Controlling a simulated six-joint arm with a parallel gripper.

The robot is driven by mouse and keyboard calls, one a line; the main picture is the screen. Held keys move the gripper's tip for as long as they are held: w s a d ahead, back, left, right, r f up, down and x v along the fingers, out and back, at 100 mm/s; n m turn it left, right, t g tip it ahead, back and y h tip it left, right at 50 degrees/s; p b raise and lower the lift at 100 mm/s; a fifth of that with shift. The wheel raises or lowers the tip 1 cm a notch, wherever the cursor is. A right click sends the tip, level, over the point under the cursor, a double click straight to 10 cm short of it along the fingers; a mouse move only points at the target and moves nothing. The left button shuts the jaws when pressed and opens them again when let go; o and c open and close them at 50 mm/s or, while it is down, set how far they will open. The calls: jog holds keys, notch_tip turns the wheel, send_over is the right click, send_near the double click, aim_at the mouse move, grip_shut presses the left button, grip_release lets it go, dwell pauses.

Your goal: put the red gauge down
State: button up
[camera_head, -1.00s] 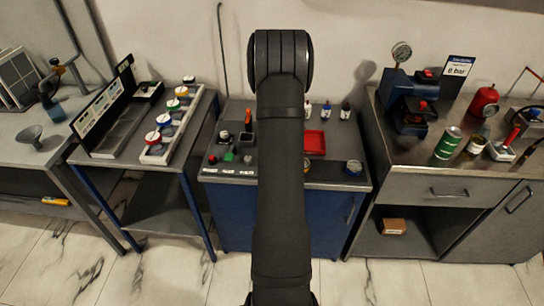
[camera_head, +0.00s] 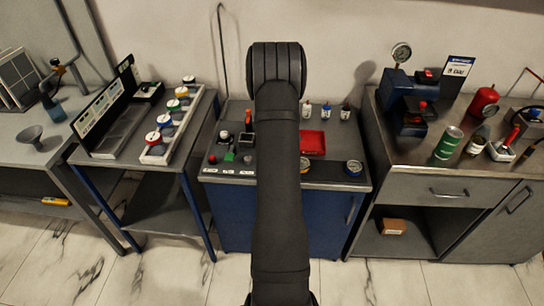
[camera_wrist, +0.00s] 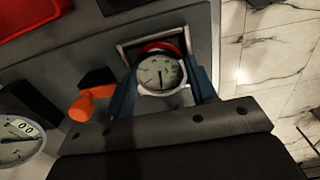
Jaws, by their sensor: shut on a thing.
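The red gauge (camera_wrist: 161,73), with a white round dial, a dark needle and a red part on its far side, sits between the blue fingers of my gripper (camera_wrist: 163,88) in the wrist view. The gripper is shut on it, over the grey bench top. A pale-edged dark rectangle (camera_wrist: 126,52) lies just beyond the gauge. I cannot tell whether the gauge touches the surface. In the head view my own arm hides the gripper and the held gauge.
An orange-handled thing (camera_wrist: 88,102) and a gauge with a small display (camera_wrist: 16,138) are left of the gripper.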

jog(key=shift+s+f, duration=0.15)
jog(key=shift+f, duration=0.45)
jog(key=o, duration=0.8)
jog(key=shift+s, duration=0.1)
jog(key=shift+w+r, duration=0.2)
jog(key=shift+r, duration=2.5)
